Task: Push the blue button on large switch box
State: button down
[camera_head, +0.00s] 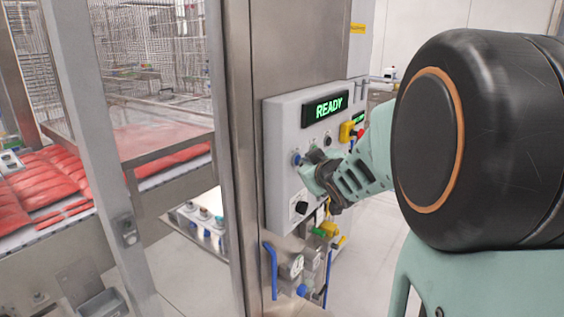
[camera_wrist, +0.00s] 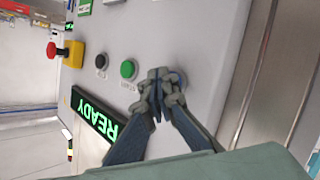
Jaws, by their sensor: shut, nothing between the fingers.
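The large switch box (camera_head: 283,120) is a light grey panel on a steel post, with a green READY display (camera_head: 325,109). It also fills much of the wrist view (camera_wrist: 205,40). The blue button (camera_head: 296,159) is on the left part of its face in the head view. My gripper (camera_head: 310,160) is shut and empty, with its fingertips close to the blue button. In the wrist view, my gripper (camera_wrist: 163,90) hides most of the spot beside the green button (camera_wrist: 128,69). I cannot tell whether the fingertips touch the blue button.
A yellow-based red emergency button (camera_wrist: 70,53) and a black button (camera_wrist: 101,61) share the panel. A black knob (camera_head: 301,208) sits lower on it. Blue-handled valves (camera_head: 271,270) are below. A steel frame with red packages (camera_head: 40,185) stands at left.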

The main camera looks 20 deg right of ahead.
jog(key=shift+s+d+p, duration=0.5)
jog(key=shift+s, duration=0.1)
jog(key=shift+s+d+p, duration=0.65)
jog(key=shift+s+d, duration=0.15)
jog(key=shift+s, duration=0.2)
jog(key=shift+s+d+p, duration=0.65)
jog(key=shift+s+d, duration=0.1)
jog(key=shift+s, duration=0.2)
